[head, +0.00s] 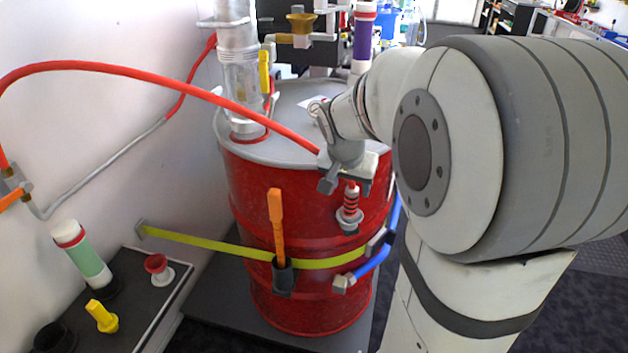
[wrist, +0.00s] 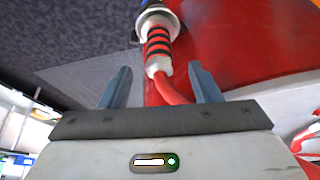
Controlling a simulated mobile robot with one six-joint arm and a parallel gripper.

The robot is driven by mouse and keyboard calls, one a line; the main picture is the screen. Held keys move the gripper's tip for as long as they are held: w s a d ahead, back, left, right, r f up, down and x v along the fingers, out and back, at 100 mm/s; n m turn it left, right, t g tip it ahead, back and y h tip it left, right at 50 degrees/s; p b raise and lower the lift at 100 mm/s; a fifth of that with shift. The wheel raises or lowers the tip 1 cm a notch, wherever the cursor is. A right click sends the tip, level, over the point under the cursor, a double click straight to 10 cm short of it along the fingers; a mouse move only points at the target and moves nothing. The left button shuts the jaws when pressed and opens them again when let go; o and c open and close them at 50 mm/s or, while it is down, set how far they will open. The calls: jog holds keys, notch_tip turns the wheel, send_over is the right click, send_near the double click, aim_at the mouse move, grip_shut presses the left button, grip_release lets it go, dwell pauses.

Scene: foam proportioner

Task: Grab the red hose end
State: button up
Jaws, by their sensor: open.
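The red hose end (head: 350,203) has red and dark stripes and a pale collar; it sits at the front right of the red drum, just below my gripper (head: 346,184). In the wrist view the striped hose end (wrist: 158,46) is upper centre, beyond my fingertips. There my gripper (wrist: 161,86) is open, one finger on each side of the red hose (wrist: 172,88). No finger visibly touches the hose. In the head view the hose (head: 120,70) arches from the left wall to my gripper, which hides its last stretch.
The red drum (head: 300,195) stands close behind my gripper. A yellow-green strap (head: 205,243) crosses it, with an orange-handled tool (head: 277,225) in a dark holder. A blue hose (head: 378,258) hangs at the drum's right. A dark bench (head: 135,290) is lower left.

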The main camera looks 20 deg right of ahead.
aim_at(352, 201)
jog(key=x, duration=0.8)
jog(key=shift+s+b, duration=0.1)
jog(key=shift+b, duration=0.2)
jog(key=shift+c, duration=0.3)
grip_shut()
